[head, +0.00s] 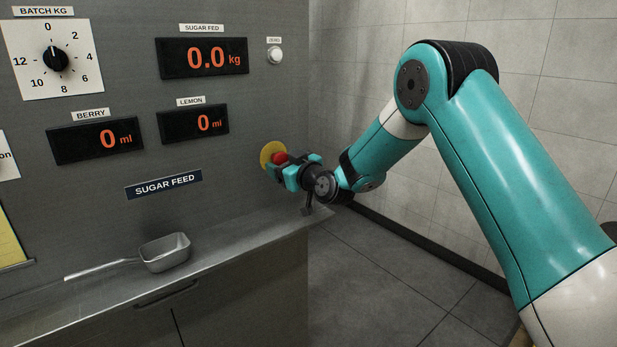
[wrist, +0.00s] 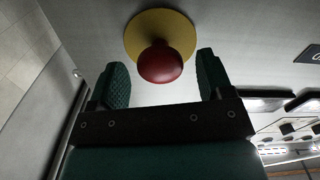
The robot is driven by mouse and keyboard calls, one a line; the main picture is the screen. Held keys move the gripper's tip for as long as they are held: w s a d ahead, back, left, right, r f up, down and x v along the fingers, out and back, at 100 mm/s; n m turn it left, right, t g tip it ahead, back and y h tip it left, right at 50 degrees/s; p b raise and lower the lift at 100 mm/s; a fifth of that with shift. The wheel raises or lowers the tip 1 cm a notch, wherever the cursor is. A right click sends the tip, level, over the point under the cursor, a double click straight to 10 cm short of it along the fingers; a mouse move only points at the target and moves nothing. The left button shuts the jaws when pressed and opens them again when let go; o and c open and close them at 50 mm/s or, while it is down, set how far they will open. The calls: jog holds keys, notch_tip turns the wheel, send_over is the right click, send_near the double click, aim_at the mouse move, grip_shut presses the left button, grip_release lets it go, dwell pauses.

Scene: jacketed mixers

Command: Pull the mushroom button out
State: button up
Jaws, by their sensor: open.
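The red mushroom button (head: 279,157) sits on a round yellow plate (head: 265,155) on the grey panel, near its right edge. In the wrist view the red button (wrist: 160,64) stands out from the yellow plate (wrist: 142,32), between and slightly beyond my fingers. My gripper (head: 301,169) is at the button in the head view and partly covers it and the plate. In the wrist view my gripper (wrist: 162,78) is open, with one finger on each side of the button. A gap shows between the button and each finger.
A metal ledge (head: 225,235) runs below the panel and holds a metal scoop (head: 165,252). A white zero button (head: 275,55) is above on the panel. Displays (head: 202,58) and a batch dial (head: 54,60) are to the left. Open floor (head: 400,270) lies right of the panel.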

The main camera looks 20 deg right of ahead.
jog(key=b+v, duration=0.7)
jog(key=v, duration=0.9)
jog(key=shift+a+r, duration=0.1)
jog(key=shift+a, duration=0.05)
jog(key=s+a+r+n+g+y+p, duration=0.3)
jog(key=s+a+g+p, duration=0.3)
jog(key=s+a+g, duration=0.6)
jog(key=s+d+m+g+h+p, duration=0.2)
jog(key=s+g+h+p, duration=0.1)
jog(key=s, duration=1.7)
jog(key=shift+r+g+h+p, duration=0.35)
jog(key=shift+g+h, duration=0.35)
jog(key=shift+g, duration=0.4)
